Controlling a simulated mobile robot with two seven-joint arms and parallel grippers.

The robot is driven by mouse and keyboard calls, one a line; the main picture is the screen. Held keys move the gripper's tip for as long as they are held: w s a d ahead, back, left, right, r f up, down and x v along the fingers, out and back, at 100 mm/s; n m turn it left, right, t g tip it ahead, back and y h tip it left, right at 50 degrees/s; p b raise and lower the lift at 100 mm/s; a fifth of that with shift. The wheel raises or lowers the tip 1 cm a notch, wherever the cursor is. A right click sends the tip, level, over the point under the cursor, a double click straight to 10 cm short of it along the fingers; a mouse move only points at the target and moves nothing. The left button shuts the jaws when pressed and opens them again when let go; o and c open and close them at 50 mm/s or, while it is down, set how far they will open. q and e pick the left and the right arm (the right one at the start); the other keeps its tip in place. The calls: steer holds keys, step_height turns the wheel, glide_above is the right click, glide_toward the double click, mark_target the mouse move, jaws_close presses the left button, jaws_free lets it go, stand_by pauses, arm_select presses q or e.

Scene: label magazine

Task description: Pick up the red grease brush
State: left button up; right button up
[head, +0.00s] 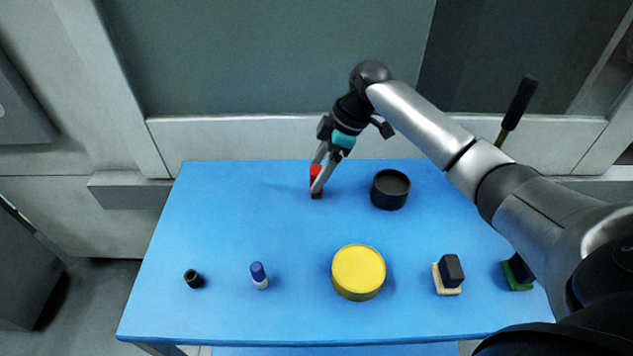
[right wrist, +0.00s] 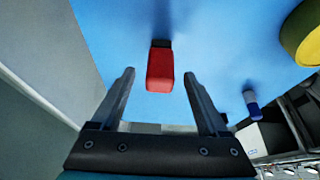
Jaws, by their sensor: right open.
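The red grease brush (head: 317,171) stands near the back edge of the blue table, with a red block-like upper part and a dark lower end. My right gripper (head: 315,178) is at the brush, its fingers partly covering it in the head view. In the right wrist view the red part (right wrist: 160,72) shows between the two spread fingertips of my right gripper (right wrist: 159,75), with a visible gap on each side. The right gripper is open and holds nothing. My left gripper is not in view.
A black round container (head: 390,189) stands right of the brush on the blue table (head: 230,215). A yellow-topped tin (head: 358,272), a blue-capped bottle (head: 259,275), a small black cylinder (head: 193,279) and two dark-handled blocks line the front. The table left of the brush is clear.

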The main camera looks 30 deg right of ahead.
mark_target(311, 180)
steer(key=x, duration=0.3)
steer(key=shift+w+a+f+b, duration=0.15)
steer(key=shift+a+f+b, duration=0.15)
steer(key=shift+b, duration=0.1)
steer(key=shift+c, duration=0.4)
jaws_close()
